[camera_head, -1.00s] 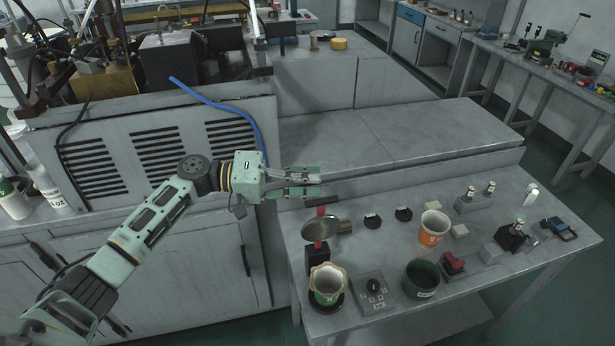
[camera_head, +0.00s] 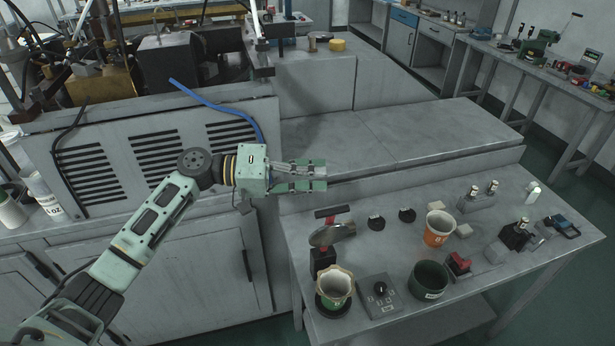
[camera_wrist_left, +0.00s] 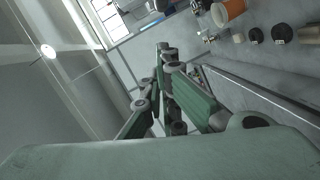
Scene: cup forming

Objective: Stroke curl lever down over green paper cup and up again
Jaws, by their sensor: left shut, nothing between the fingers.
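The curl lever stands at the left end of the bench, with a red handle bar (camera_head: 332,211), a metal head (camera_head: 328,236) and a dark base (camera_head: 322,262). The paper cup (camera_head: 335,284), pale with a wavy rim, stands upright in a round black holder (camera_head: 333,309) in front of the lever's base. Its green print is hard to make out. The metal head is clear of the cup. My left gripper (camera_head: 325,177) is shut and empty, behind and above the red bar, apart from it. Its fingers also show in the left wrist view (camera_wrist_left: 172,100). My right gripper is out of view.
A control box (camera_head: 379,297) with a black knob, a dark green bin (camera_head: 428,280) and an orange-and-white cup (camera_head: 438,228) stand right of the cup. Two black pieces lie behind. A large grey machine cabinet (camera_head: 165,150) stands behind my left arm.

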